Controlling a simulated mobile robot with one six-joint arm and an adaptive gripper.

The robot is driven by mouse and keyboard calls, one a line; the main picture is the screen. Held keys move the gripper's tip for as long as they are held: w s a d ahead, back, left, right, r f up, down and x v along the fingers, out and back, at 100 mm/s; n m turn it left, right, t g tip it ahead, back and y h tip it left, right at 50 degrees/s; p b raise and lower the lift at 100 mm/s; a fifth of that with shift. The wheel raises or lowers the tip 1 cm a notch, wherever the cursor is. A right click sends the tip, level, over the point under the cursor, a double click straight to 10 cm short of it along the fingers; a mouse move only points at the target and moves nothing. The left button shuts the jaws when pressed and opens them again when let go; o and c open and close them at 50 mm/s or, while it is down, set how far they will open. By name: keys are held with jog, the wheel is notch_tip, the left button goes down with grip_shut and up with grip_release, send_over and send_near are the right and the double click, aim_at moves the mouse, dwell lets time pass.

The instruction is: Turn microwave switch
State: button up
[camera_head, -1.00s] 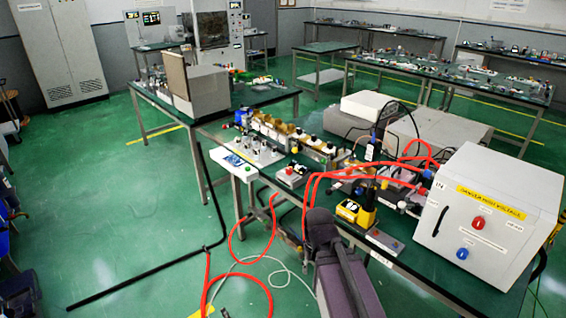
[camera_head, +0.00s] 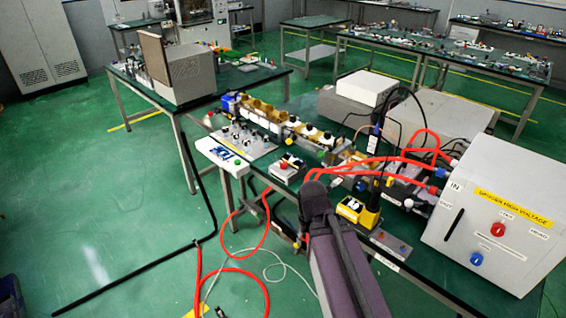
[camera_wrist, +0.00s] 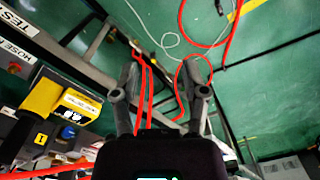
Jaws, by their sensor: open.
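A white generator box (camera_head: 462,222) with a yellow "danger high voltage" label stands at the right in the head view. Its front carries a red knob (camera_head: 498,230), a blue knob (camera_head: 476,259) below it and a black slot-like handle. I cannot tell which part is the microwave switch. In the wrist view my gripper (camera_wrist: 163,72) is open and empty, its two dark fingers apart above the floor and red hoses. The box's front and knobs do not show there. In the head view my dark arm hides part of the bench edge; the fingers are not visible.
A yellow device (camera_head: 358,212) sits near the bench's front edge, left of the box; it also shows in the wrist view (camera_wrist: 68,105). Red hoses (camera_head: 232,275) hang from the bench to the floor. Another bench with a grey box (camera_head: 185,73) stands at the left. Open green floor lies at the left.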

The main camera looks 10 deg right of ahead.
jog(key=o, duration=0.3)
jog(key=shift+w, duration=0.15)
jog(key=shift+o, duration=0.2)
notch_tip(320, 180, up, 8)
jog(key=n+p, duration=0.8)
jog(key=n, duration=0.2)
send_over(283, 163)
jog(key=shift+f, duration=0.1)
notch_tip(283, 163, down, 14)
jog(key=b, duration=1.3)
jog(key=shift+r+b, duration=0.25)
jog(key=shift+b, duration=0.05)
